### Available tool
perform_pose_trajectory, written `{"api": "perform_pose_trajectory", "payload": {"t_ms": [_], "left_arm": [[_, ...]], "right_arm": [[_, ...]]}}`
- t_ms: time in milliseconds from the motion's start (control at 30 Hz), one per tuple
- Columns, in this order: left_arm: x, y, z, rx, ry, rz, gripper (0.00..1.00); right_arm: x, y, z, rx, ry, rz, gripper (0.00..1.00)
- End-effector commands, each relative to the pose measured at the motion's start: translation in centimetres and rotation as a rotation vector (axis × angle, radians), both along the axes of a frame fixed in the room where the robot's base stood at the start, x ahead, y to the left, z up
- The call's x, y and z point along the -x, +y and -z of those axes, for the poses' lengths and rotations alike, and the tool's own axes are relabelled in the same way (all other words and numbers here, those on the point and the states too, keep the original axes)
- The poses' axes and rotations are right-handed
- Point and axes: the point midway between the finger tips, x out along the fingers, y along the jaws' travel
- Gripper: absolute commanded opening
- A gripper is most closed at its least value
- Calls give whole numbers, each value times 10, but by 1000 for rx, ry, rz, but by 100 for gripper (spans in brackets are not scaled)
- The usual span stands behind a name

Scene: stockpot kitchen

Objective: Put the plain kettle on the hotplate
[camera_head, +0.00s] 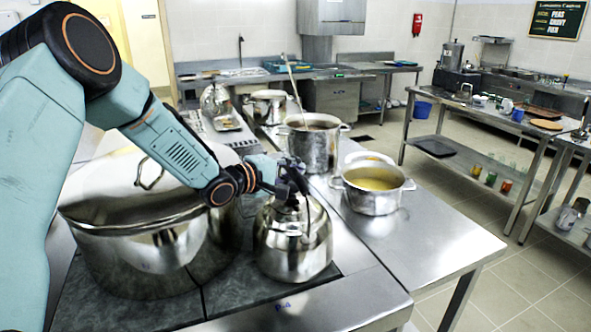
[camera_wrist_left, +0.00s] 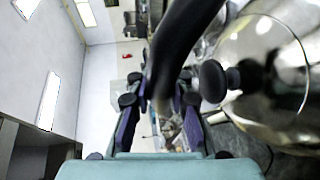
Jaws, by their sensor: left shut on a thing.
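The plain kettle (camera_head: 293,245) is polished steel and upright, at the front right corner of the dark hotplate (camera_head: 240,295). I cannot tell whether its base touches the plate or hangs just above it. My left gripper (camera_head: 291,184) is over the kettle, shut on its black handle. In the left wrist view the dark handle (camera_wrist_left: 178,45) runs between the fingers of the gripper (camera_wrist_left: 162,100). The kettle's shiny lid and black knob (camera_wrist_left: 212,80) are at the right there. My right gripper is not in view.
A big lidded stockpot (camera_head: 140,245) stands on the plate left of the kettle, close beside it. A pot of yellow soup (camera_head: 375,188) and a taller pot with a ladle (camera_head: 314,147) stand behind. The steel counter (camera_head: 425,235) is clear at the right.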

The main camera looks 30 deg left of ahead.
Motion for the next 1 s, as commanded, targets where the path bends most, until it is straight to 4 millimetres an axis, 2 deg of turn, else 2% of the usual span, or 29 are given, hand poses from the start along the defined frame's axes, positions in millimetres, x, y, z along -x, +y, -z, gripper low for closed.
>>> {"api": "perform_pose_trajectory", "payload": {"t_ms": [33, 433, 467, 800, 1000], "left_arm": [[-2, 1, -6, 1, -17, -1, 0], [-2, 1, -1, 1, -17, -1, 0], [-2, 1, -1, 1, -17, -1, 15], [-1, 0, 3, 1, -7, -1, 44], [-1, 0, 4, 1, -4, 0, 46]], "right_arm": [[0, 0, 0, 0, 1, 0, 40], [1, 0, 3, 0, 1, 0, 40], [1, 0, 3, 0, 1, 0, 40], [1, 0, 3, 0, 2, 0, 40], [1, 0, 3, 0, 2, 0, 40]]}}
